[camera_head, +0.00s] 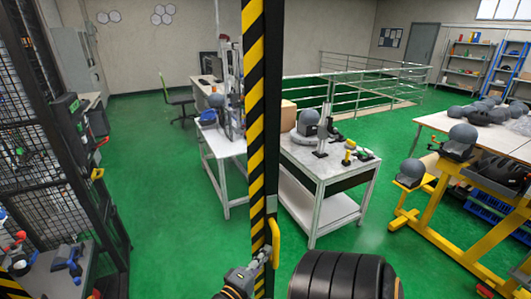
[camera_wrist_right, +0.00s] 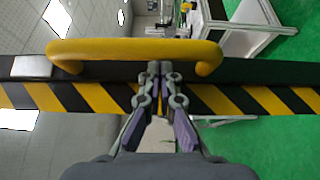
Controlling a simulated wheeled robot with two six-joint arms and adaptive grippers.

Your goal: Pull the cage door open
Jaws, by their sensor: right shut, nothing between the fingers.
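The cage door shows as an upright post with yellow and black stripes (camera_head: 255,110), running top to bottom through the middle of the head view. A yellow bow handle (camera_head: 275,243) is fixed low on it; the handle also spans the upper part of the right wrist view (camera_wrist_right: 135,50). My right gripper (camera_head: 264,254) is at the handle. In the wrist view its fingers are together and empty (camera_wrist_right: 160,68), with the tips at the bar's edge, between the handle's two ends. I cannot tell whether the tips reach behind the bar or touch it. My left gripper is not in view.
A black mesh cage frame (camera_head: 55,140) stands at the left. A white workbench (camera_head: 320,172) with tools is behind the post. Green floor (camera_head: 165,185) is clear between cage and post.

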